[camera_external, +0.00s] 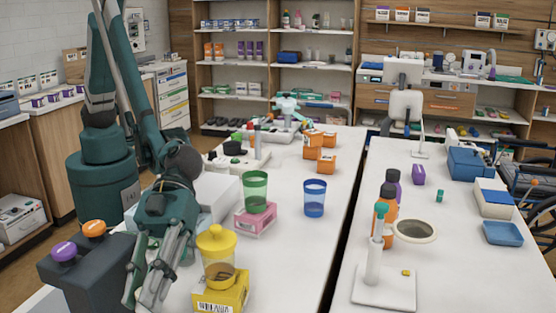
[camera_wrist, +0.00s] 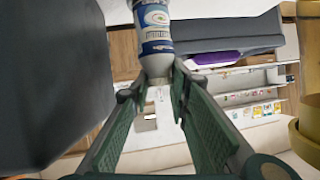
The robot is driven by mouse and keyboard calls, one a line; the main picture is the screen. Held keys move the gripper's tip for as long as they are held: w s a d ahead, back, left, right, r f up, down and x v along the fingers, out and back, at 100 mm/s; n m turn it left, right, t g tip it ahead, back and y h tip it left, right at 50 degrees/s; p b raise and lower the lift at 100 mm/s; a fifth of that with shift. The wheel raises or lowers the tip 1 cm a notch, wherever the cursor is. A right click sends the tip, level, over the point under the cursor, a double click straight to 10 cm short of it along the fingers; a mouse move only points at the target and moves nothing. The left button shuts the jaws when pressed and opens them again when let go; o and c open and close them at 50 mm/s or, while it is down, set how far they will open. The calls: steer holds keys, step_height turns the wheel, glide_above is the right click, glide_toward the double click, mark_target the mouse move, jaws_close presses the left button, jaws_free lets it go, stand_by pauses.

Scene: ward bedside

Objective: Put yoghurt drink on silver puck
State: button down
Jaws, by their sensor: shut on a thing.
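The yoghurt drink (camera_wrist: 157,28) shows at the top of the wrist view as a white bottle with a blue and green label. My gripper (camera_wrist: 158,80) is shut on its narrow end, between the two fingertips. In the external view my gripper (camera_external: 143,290) points down at the lower left, beside the dark grey box. The bottle cannot be made out there; it seems hidden by the gripper or cut off by the frame. I cannot pick out the silver puck with certainty in either view.
A yellow-lidded jar (camera_external: 217,258) on a yellow box (camera_external: 232,292) stands just right of my gripper. A green cup (camera_external: 255,190) on a pink box and a blue cup (camera_external: 314,198) stand behind. The dark box (camera_external: 85,270) has purple and orange knobs.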

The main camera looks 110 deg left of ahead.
steer(key=shift+f, duration=0.15)
steer(key=c, duration=2.2)
jaws_free()
steer(key=shift+o, duration=0.2)
steer(key=shift+r, duration=0.2)
steer(key=shift+a+r, duration=0.1)
steer(key=shift+a, duration=0.05)
steer(key=p+v, duration=0.1)
steer(key=v, duration=1)
steer(key=shift+a+r, duration=0.15)
steer(key=shift+a, duration=0.2)
steer(key=shift+s, duration=0.1)
